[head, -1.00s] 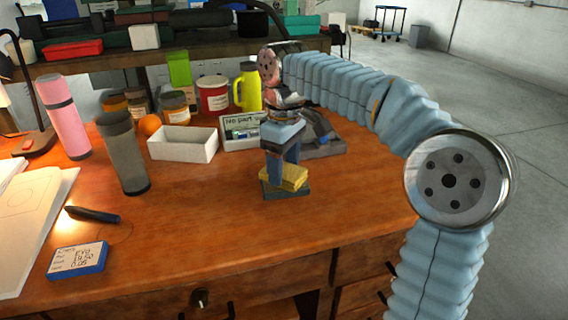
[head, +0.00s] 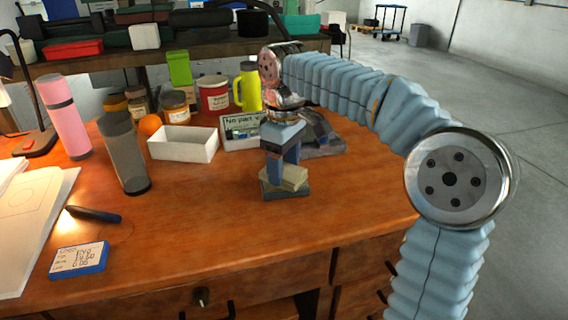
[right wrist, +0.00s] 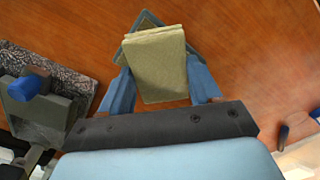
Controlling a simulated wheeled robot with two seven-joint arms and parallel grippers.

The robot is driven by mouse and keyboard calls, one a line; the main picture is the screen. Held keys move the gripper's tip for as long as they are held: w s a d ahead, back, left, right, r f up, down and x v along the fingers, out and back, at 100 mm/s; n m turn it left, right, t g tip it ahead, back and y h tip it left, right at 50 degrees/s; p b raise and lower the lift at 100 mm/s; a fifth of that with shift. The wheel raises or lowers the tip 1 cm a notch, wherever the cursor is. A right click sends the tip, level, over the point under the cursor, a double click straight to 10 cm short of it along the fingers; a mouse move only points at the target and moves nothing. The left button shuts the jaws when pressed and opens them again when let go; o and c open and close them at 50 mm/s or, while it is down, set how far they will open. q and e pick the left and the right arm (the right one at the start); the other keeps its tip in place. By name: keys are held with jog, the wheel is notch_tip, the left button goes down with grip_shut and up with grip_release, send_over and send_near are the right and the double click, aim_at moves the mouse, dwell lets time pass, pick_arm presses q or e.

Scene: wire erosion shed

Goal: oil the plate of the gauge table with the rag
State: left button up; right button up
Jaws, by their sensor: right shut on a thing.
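My right gripper (head: 283,168) points down at the middle of the bench, shut on a folded pale yellow rag (head: 292,178). In the right wrist view the rag (right wrist: 158,65) sits between the two blue fingers. My left gripper is not in view.
A white open bin (head: 183,144), a grey tumbler (head: 124,155) and a blue-edged card block (head: 79,260) are to the left.

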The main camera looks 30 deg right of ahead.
aim_at(284, 169)
notch_tip(284, 169, up, 3)
jog(key=p, duration=0.2)
jog(key=shift+f+p, duration=0.15)
jog(key=shift+p, duration=0.15)
jog(key=shift+r, duration=2.15)
jog(key=shift+f, duration=0.1)
